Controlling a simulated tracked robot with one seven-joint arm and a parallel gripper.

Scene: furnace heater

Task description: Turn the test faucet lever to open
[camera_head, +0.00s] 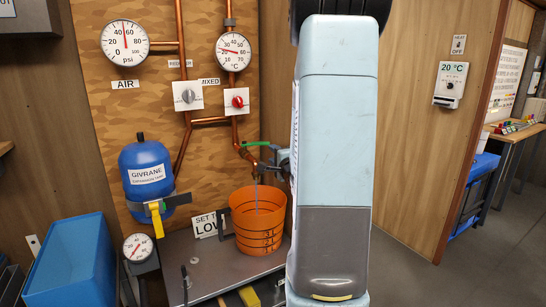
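The test faucet (248,156) is at the lower end of the copper pipe on the wooden board. Its green lever (257,143) points right, close to horizontal. A thin bluish stream (257,196) runs from the spout down into the orange bucket (258,240). My gripper (268,159) is just right of the faucet and slightly below the lever's right end. It looks small and dark, and my pale arm hides part of it. I cannot tell whether it touches the lever or whether its fingers are open.
The bucket stands on a grey bench (205,265). A blue tank (147,172) with a yellow-handled valve is left, above a pressure gauge (137,247). A blue bin (72,262) is at lower left. A wall thermostat (451,85) hangs at right. Floor at lower right is clear.

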